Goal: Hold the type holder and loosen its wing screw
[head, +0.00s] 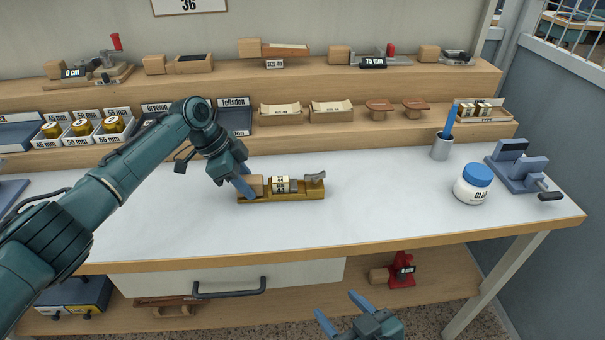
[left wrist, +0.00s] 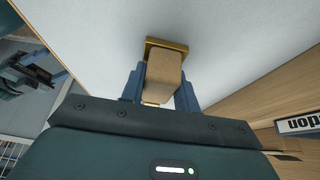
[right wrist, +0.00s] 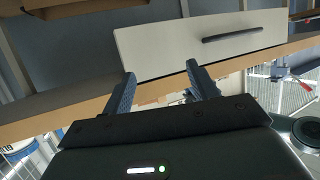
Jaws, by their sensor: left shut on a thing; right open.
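The type holder (head: 284,197) is a brass tray lying on the white bench top, with a wooden handle block (head: 256,183) at its left end. Pale type pieces (head: 281,184) sit in its middle. The wing screw (head: 315,178), a grey metal piece, is at its right end. My left gripper (head: 246,188) is shut on the wooden handle; the left wrist view shows the handle (left wrist: 163,78) between both fingers, with a bit of brass behind it. My right gripper (head: 340,307) is open and empty, low in front of the bench; its spread fingers also show in the right wrist view (right wrist: 165,85).
A glue jar (head: 472,188), a cup with a blue tool (head: 442,147) and a blue clamp (head: 520,170) stand on the bench's right. Shelves with trays and tools line the back. A drawer with a dark handle (head: 229,290) is below the bench edge. The bench front is clear.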

